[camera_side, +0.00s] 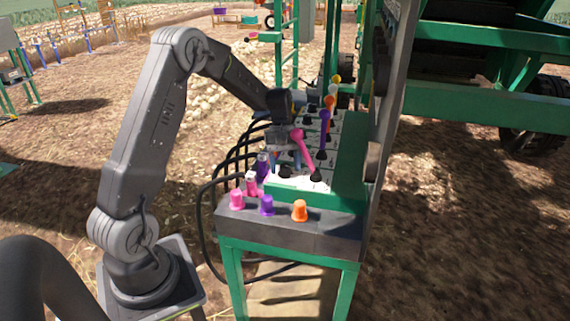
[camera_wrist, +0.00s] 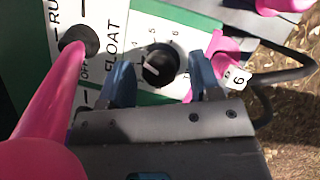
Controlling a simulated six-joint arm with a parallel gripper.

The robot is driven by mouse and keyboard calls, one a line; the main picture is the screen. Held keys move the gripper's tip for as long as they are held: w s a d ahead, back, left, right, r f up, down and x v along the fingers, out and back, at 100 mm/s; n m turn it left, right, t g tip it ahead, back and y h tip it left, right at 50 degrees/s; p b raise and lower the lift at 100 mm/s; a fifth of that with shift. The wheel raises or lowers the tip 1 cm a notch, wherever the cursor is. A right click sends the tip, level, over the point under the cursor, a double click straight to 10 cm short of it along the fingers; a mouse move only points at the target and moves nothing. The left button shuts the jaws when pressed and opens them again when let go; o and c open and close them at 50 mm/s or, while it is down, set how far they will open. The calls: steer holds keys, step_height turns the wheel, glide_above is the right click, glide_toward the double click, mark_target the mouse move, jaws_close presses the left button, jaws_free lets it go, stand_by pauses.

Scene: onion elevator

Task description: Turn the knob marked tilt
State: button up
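A round black knob (camera_wrist: 158,66) with a white pointer line sits on a white panel with a number scale around it, in the wrist view. The word FLOAT is printed to its left; I cannot read the word tilt in either view. My gripper (camera_wrist: 160,76) is open, with one blue finger to the left of the knob and one to the right. I cannot tell whether either finger touches it. In the side view my gripper (camera_side: 284,138) points down over the control panel (camera_side: 352,165), hiding part of it.
A pink lever (camera_wrist: 52,102) rises close to the left finger, by an OFF label. A pink plug (camera_wrist: 210,55) with a tag is right of the knob. Purple (camera_side: 324,122) and orange levers stand behind; several coloured caps (camera_side: 299,211) sit on the front ledge. Black cables hang left.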

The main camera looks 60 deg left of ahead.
steer(key=c, duration=0.9)
steer(key=shift+m+g, duration=0.3)
steer(key=shift+m, duration=0.5)
steer(key=o, duration=0.9)
steer(key=shift+o, duration=0.2)
steer(key=v, duration=1.4)
steer(key=shift+d, duration=0.2)
